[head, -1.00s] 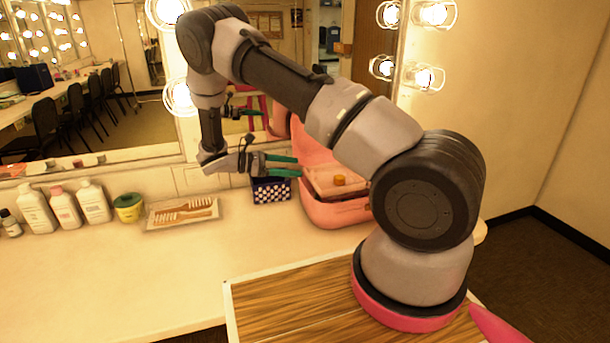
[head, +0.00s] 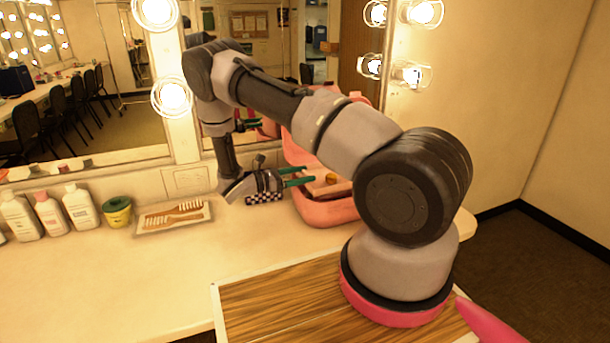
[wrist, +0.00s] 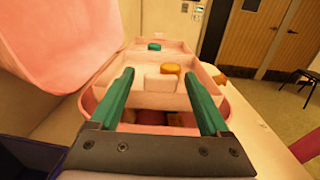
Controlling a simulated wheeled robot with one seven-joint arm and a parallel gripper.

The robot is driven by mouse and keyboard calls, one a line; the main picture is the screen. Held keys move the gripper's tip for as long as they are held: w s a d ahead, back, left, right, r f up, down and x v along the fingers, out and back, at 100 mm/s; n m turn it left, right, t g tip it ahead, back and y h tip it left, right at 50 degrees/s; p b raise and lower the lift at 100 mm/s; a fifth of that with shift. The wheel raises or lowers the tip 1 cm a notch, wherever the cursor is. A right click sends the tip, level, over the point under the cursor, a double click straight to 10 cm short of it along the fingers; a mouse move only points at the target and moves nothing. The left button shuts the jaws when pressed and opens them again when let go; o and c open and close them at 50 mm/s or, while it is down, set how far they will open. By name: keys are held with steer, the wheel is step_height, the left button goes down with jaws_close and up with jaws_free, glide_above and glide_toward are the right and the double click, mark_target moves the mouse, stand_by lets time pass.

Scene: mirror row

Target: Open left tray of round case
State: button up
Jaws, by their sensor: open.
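The round pink case (head: 328,211) stands at the right end of the counter with its lid (wrist: 50,45) raised; my arm hides part of it in the head view. Inside is a pale compartmented tray (wrist: 150,99), also visible in the head view (head: 325,190). An orange round item (wrist: 171,69) and a green item (wrist: 154,47) sit in the tray compartments. My gripper (wrist: 162,95) is open, its green fingers spread over the near part of the tray and empty. In the head view my gripper (head: 306,175) reaches into the case from the left. Contact with the tray cannot be told.
The front counter is clear.

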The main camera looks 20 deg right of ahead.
steer(key=shift+d, duration=0.5)
jaws_close()
stand_by(1.1)
